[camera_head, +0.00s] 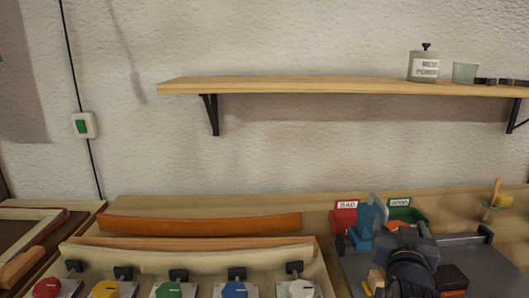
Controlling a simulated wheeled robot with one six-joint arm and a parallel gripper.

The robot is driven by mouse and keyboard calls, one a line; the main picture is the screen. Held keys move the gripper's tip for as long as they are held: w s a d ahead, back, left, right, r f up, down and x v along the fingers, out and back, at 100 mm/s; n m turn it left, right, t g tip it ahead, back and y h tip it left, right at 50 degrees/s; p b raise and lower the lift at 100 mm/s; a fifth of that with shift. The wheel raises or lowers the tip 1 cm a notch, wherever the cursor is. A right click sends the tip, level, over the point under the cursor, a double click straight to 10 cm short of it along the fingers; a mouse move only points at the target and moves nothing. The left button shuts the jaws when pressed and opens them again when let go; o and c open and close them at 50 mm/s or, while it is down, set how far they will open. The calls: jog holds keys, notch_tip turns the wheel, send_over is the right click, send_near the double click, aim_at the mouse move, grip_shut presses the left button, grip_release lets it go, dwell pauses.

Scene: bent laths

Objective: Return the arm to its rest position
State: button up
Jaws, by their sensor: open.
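The dark end of my arm with my gripper (410,245) is at the lower right, over a grey work surface (480,262). My gripper is open. Its fingertips are not clearly visible, and I see nothing held in it. A blue and grey device (367,232) stands just behind and to the left of it. Several laths lie on the bench at the left and middle: an orange-brown one (200,225) at the back and a pale, slightly bent one (185,262) in front.
A red bin (344,220) marked BAD and a green bin (418,212) stand behind my arm. Several coloured clamps, including a blue one (235,289), line the front. A wooden shelf (300,88) on the wall holds a tin (423,67).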

jog(key=shift+x, duration=0.85)
jog(key=p+v, duration=0.2)
jog(key=v, duration=0.9)
jog(key=b+x, duration=0.2)
jog(key=x, duration=0.9)
jog(key=shift+d+r+p, duration=0.1)
jog(key=shift+r+p, duration=0.1)
jog(key=shift+p, duration=0.6)
jog(key=shift+n+y, duration=0.3)
jog(key=n+y+p, duration=0.1)
jog(key=p, duration=0.1)
jog(key=y+p, duration=0.2)
jog(key=n+t+y+p, duration=0.1)
jog(key=p, duration=0.1)
jog(key=shift+a+n+p, duration=0.3)
jog(key=shift+p, duration=0.05)
